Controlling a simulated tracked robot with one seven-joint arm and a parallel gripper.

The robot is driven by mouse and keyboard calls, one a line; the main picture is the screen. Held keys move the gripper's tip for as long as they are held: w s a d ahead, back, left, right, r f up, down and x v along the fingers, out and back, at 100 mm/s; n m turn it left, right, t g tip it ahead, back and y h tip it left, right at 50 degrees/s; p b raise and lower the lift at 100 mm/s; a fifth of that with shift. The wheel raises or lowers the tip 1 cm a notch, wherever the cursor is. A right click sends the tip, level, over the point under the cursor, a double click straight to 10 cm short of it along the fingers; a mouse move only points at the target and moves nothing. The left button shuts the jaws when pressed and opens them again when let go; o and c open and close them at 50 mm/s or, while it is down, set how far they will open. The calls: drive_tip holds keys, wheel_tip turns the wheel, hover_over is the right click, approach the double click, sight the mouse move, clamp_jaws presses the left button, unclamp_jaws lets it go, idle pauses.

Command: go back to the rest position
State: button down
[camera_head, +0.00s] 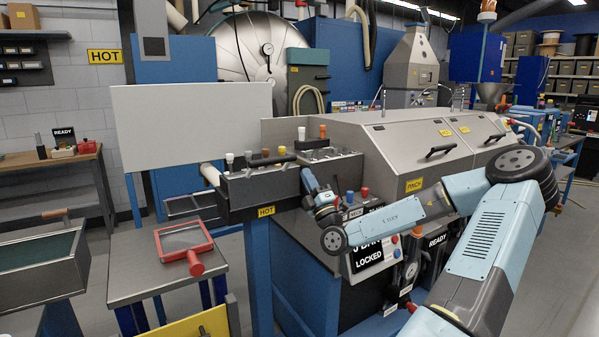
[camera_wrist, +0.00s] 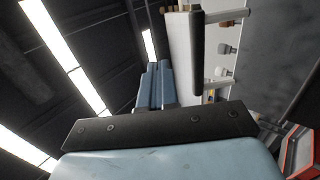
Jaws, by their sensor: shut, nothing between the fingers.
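My gripper (camera_head: 307,178) is at the front right corner of the grey box with knobs (camera_head: 255,190), which carries a yellow HOT label. Its fingers point up and are close to the box; I cannot tell whether they touch it. My light blue arm reaches in from the lower right, bends at a high elbow and comes down to the wrist. In the wrist view the two blue fingers (camera_wrist: 155,86) stand side by side, closed, with nothing seen between them.
A dark bar handle (camera_wrist: 197,50) is close to the fingers in the wrist view. Right of my gripper is a grey machine cover (camera_head: 405,145) with a PINCH label. A LOCKED sign (camera_head: 368,255) is below my wrist. A red-framed screen (camera_head: 185,243) lies on the left table (camera_head: 150,275).

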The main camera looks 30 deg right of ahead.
drive_tip(key=shift+s+f, duration=0.5)
drive_tip(key=shift+s, duration=1.75)
drive_tip(key=s+a+f+n+g+y, duration=0.2)
drive_tip(key=a+f+n+g+y, duration=0.1)
drive_tip(key=a+n+g+y, duration=1.15)
drive_tip(key=s+a+f+n+g+h, duration=0.1)
drive_tip(key=s+a+f+n+g, duration=0.2)
drive_tip(key=s+a+n+g, duration=0.5)
drive_tip(key=s+a+f+n+g+h, duration=0.25)
drive_tip(key=a+n, duration=0.45)
drive_tip(key=n, duration=0.5)
drive_tip(key=s+d+r+n+g+h, duration=0.1)
drive_tip(key=s+d+n+g+h, duration=0.15)
drive_tip(key=s+n+h, duration=0.55)
drive_tip(key=s+d+r+n+t+h, duration=0.5)
drive_tip(key=s+d+r+n+t, duration=0.2)
drive_tip(key=d+r+n, duration=0.3)
wheel_tip(320, 180, up, 2)
drive_tip(key=shift+s+r+h, duration=0.1)
drive_tip(key=shift+s+h, duration=0.2)
drive_tip(key=shift+h, duration=0.1)
